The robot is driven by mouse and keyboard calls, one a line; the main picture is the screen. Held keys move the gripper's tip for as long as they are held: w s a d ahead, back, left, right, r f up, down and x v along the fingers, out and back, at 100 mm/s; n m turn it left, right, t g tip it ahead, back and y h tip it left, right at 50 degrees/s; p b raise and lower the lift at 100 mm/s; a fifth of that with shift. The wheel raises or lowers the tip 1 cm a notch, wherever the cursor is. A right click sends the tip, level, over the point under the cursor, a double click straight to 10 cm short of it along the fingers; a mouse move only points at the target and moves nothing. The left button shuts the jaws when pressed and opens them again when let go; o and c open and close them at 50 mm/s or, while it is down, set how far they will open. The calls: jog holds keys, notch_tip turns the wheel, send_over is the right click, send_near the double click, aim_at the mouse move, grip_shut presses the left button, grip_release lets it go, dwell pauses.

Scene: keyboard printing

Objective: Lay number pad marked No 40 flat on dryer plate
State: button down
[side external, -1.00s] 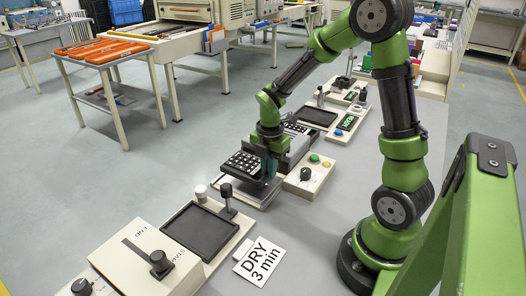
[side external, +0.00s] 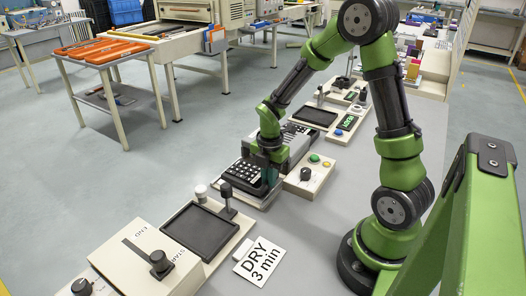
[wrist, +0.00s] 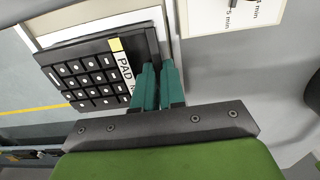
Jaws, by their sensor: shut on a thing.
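The number pad (side external: 242,174) is black with rows of dark keys. In the wrist view the number pad (wrist: 88,80) shows a yellow patch and a white label reading "PAD", its end hidden by my fingers. My gripper (side external: 268,178) is shut on the pad's edge, its teal fingers (wrist: 157,84) close together there. The pad is over the pale printer-side bed (side external: 262,200); I cannot tell whether it touches it. A flat black plate (side external: 200,232) in a pale frame, beside the "DRY 3 min" sign (side external: 259,261), appears to be the dryer plate. It is empty.
A dark upright knob (side external: 227,198) and a white knob (side external: 200,192) stand at the plate's far edge. A control box with buttons (side external: 308,174) lies right of my gripper. Bare bench lies right of the sign.

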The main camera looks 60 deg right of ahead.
jog(key=shift+f, duration=0.35)
dwell(0.4)
jog(key=c, duration=1.1)
grip_release()
jog(key=shift+r, duration=3.5)
